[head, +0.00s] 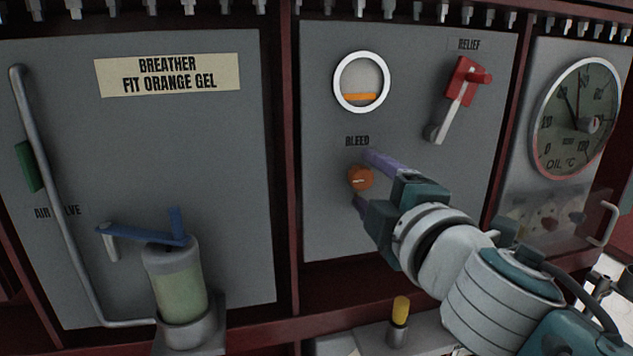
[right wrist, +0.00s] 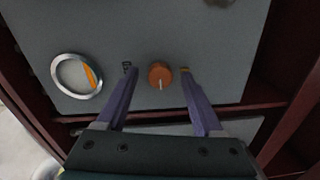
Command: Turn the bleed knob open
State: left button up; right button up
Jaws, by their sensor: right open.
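The bleed knob (head: 360,178) is a round orange knob with a light pointer mark. It sits on the middle grey panel (head: 325,215) under the BLEED label (head: 357,141). In the right wrist view the knob (right wrist: 160,75) lies between the two purple fingers, with a gap on each side. My right gripper (head: 366,178) is open, its fingers reaching toward the panel on either side of the knob; they do not appear to touch it. My left gripper is not in view.
A round sight glass (head: 361,82) with an orange level line is above. A red relief lever (head: 461,85) is at upper right, and an oil gauge (head: 580,115) further right. A yellow-topped post (head: 400,310) is below.

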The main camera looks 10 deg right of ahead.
jog(key=shift+s, duration=0.1)
jog(key=s, duration=0.9)
jog(key=shift+s+d+r+b, duration=0.15)
jog(key=shift+s+d+b, duration=0.05)
jog(key=shift+s+b, duration=0.2)
